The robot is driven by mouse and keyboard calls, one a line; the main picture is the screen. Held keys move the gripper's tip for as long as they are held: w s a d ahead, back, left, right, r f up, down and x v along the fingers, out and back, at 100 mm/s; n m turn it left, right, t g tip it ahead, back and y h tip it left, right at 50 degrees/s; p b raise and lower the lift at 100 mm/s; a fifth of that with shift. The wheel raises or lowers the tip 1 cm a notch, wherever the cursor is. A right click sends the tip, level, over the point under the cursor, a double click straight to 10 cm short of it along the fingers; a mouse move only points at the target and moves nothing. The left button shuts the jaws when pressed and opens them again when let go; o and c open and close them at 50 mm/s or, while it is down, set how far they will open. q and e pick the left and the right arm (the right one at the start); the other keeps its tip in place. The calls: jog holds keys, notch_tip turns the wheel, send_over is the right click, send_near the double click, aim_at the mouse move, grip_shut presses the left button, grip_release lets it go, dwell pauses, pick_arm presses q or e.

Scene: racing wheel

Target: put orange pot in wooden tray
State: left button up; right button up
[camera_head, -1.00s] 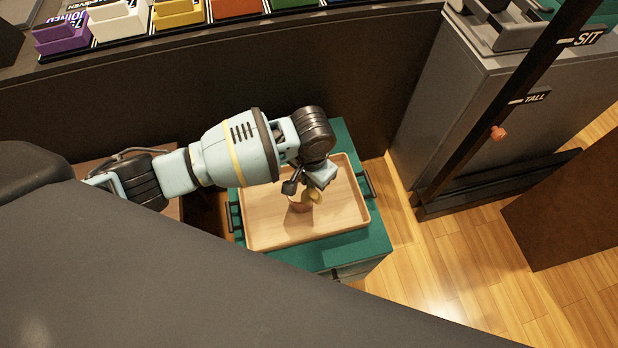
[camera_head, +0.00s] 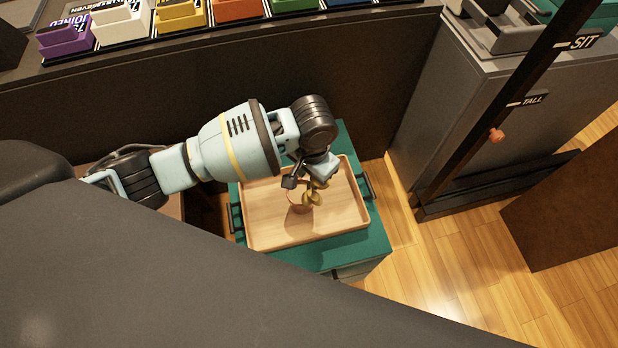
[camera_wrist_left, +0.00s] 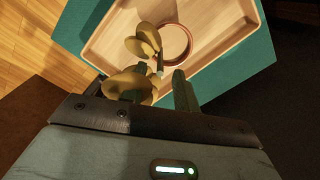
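The orange pot (camera_head: 298,204) with a leafy yellow-green plant (camera_head: 316,192) is inside the wooden tray (camera_head: 261,239), near its middle, and looks upright. In the left wrist view the pot's round rim (camera_wrist_left: 172,45) shows against the tray floor, beyond the fingertips. My left gripper (camera_head: 306,182) is just above the pot, by the leaves. In the left wrist view the left gripper's fingers (camera_wrist_left: 157,88) are apart, with leaves covering one finger. The pot is not between them. My right gripper is not in view.
The tray, with dark side handles, sits on a green-topped cabinet (camera_head: 347,253). A dark wall (camera_head: 365,60) stands behind it, with coloured bins (camera_head: 238,9) on a ledge above. A grey cabinet (camera_head: 450,110) and dark post are on the right. Wooden floor is open at front right.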

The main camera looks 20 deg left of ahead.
pick_arm(q)
notch_tip(320, 180, up, 9)
jog(key=p, duration=0.1)
jog(key=shift+d+f+p, duration=0.15)
jog(key=shift+f+p, duration=0.05)
jog(key=shift+p, duration=0.1)
jog(key=s+d+f+n+t+h, duration=0.1)
jog(key=s+d+f+h, duration=0.2)
jog(key=s+f, duration=0.5)
jog(key=s+d+f+n+t+h, duration=0.1)
jog(key=s+d+f+t+h, duration=0.15)
jog(key=s+f, duration=0.55)
jog(key=s+a+t+y, duration=0.1)
jog(key=s+a, duration=0.3)
jog(key=s, duration=0.3)
jog(key=s+a+f+y, duration=0.1)
jog(key=s+a, duration=0.3)
jog(key=s, duration=0.3)
jog(key=s+a+t+y, duration=0.1)
jog(key=s+a, duration=0.3)
jog(key=s, duration=0.3)
jog(key=shift+s+a+f+n+t, duration=0.2)
jog(key=shift+a+n+t, duration=0.1)
jog(key=shift+t, duration=0.05)
